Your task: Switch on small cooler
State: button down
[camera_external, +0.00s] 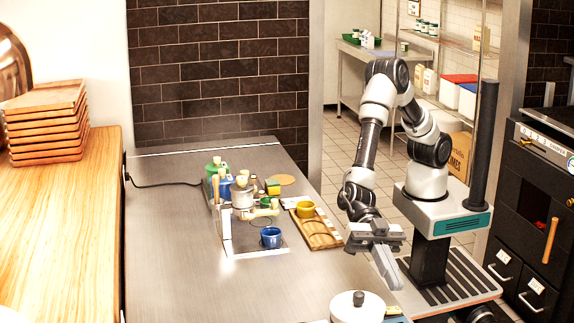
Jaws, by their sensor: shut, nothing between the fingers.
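I cannot tell for certain which thing is the small cooler. A small silver and white appliance (227,229) stands on the steel counter (175,262), with a blue cup (271,237) on its low base. Any switch on it is too small to make out. My gripper (388,272) is shut and empty, pointing down near the counter's right edge. It is apart from the appliance, to its right and nearer the camera.
A wooden tray (322,236) with a yellow cup (305,209) lies right of the appliance. A white lidded pot (345,309) stands at the front edge. A black cord (160,185) runs along the back left. A dark cabinet unit (515,240) stands right. The counter's left part is clear.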

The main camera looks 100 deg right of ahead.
aim_at(391, 311)
jog(key=shift+w+f+b, duration=0.2)
jog(key=shift+f, duration=0.8)
jog(key=shift+w+f+b, duration=0.2)
jog(key=shift+f, duration=0.75)
jog(key=shift+w+m+p, duration=0.15)
jog(key=shift+m+p, duration=0.15)
jog(key=shift+p, duration=0.45)
jog(key=m+p, duration=0.1)
jog(key=p, duration=0.2)
jog(key=shift+w+d+g, duration=0.1)
jog(key=shift+w+g, duration=0.05)
jog(key=shift+g, duration=0.25)
jog(key=shift+f+b, duration=0.55)
jog(key=shift+f, duration=0.05)
jog(key=d+r+p, duration=0.4)
jog(key=d+r, duration=0.3)
jog(key=d, duration=0.2)
jog(key=shift+w+d, duration=0.25)
jog(key=shift+w, duration=0.1)
jog(key=shift+r, duration=0.1)
